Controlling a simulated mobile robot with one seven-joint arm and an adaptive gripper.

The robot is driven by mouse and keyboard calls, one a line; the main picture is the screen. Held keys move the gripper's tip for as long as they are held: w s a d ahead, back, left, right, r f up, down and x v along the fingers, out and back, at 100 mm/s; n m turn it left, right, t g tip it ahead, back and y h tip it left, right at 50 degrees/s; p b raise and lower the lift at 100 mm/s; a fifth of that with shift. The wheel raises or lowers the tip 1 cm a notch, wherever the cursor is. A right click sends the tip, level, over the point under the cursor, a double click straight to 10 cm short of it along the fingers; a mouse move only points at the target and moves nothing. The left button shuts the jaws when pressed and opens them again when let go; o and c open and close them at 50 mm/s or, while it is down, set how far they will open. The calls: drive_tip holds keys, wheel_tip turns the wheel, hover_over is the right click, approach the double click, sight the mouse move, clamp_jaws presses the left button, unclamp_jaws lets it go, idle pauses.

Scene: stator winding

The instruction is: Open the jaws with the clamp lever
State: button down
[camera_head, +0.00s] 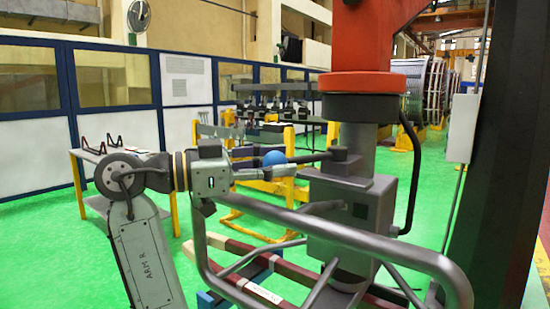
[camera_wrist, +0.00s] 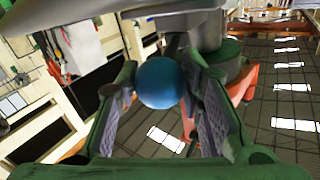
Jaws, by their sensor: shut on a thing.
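The clamp lever (camera_head: 308,158) is a dark rod with a blue ball knob (camera_head: 274,158) at its left end. It runs sideways to a dark hub on the grey clamp head (camera_head: 350,205), which hangs under a red column. My gripper (camera_head: 280,168) reaches in from the left and is shut on the blue knob. In the wrist view the knob (camera_wrist: 161,82) sits between my two ridged finger pads, near their tips. I cannot clearly make out the clamp's jaws or how far they are open.
A thick grey tubular handle frame (camera_head: 330,232) crosses in front of and below the clamp head. Dark red bars (camera_head: 250,283) with a white label lie underneath. A table with stands (camera_head: 105,150) is behind at left, and yellow trestles (camera_head: 260,190) stand behind the lever.

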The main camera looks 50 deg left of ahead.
drive_tip(key=shift+w+a+m+h, duration=0.1)
drive_tip(key=shift+a+m+h, duration=0.3)
drive_tip(key=shift+a, duration=0.05)
drive_tip(key=c, duration=1.1)
unclamp_jaws()
drive_tip(key=shift+g, duration=0.3)
drive_tip(key=v, duration=1.2)
drive_tip(key=shift+f, duration=0.1)
